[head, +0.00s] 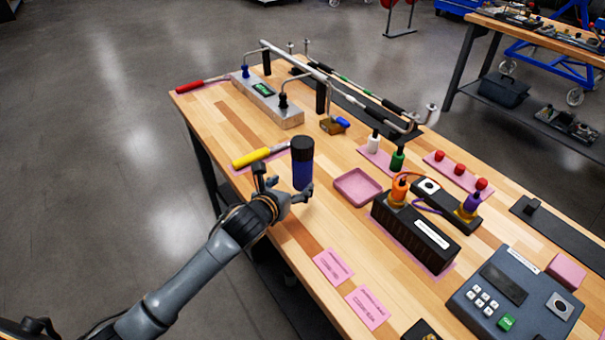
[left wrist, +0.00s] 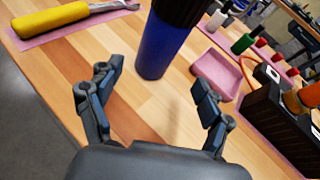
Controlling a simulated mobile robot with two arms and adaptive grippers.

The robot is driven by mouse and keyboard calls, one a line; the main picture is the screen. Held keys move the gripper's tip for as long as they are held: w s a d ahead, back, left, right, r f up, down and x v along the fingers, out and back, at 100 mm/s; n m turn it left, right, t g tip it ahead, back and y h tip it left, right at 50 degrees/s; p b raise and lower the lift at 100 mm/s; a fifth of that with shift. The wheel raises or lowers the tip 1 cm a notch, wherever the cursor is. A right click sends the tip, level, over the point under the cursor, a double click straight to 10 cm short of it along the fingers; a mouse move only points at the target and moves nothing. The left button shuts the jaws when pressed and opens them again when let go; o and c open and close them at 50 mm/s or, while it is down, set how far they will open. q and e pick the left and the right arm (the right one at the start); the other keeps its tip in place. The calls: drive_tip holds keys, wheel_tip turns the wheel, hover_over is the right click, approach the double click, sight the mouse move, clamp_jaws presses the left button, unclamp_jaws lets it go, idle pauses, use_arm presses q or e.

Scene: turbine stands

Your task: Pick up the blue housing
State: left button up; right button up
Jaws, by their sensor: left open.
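The blue housing (head: 303,172) is a dark blue cylinder with a black top. It stands upright on the wooden workbench, near the front edge in the head view. In the left wrist view the housing (left wrist: 161,45) stands just ahead of the fingers, centred between them. My left gripper (head: 283,190) is open, with its fingers apart and nothing between them. In the left wrist view the gripper (left wrist: 154,98) points at the housing, and bare wood shows between the fingers. My right gripper is not in view.
A yellow-handled wrench (head: 262,156) lies left of the housing. A pink tray (head: 358,187) is close on its right. A black box (head: 414,240) with orange and purple connectors stands further right. Pink cards (head: 333,266) lie near the front edge.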

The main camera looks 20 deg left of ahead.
sight(298, 177)
use_arm(q)
drive_tip(key=shift+f+p+x, duration=0.2)
drive_tip(key=shift+p+x, duration=0.5)
drive_tip(key=shift+x, duration=3.85)
drive_tip(key=shift+a, duration=0.2)
drive_tip(key=shift+s, duration=0.1)
clamp_jaws()
drive_tip(key=shift+r, duration=0.15)
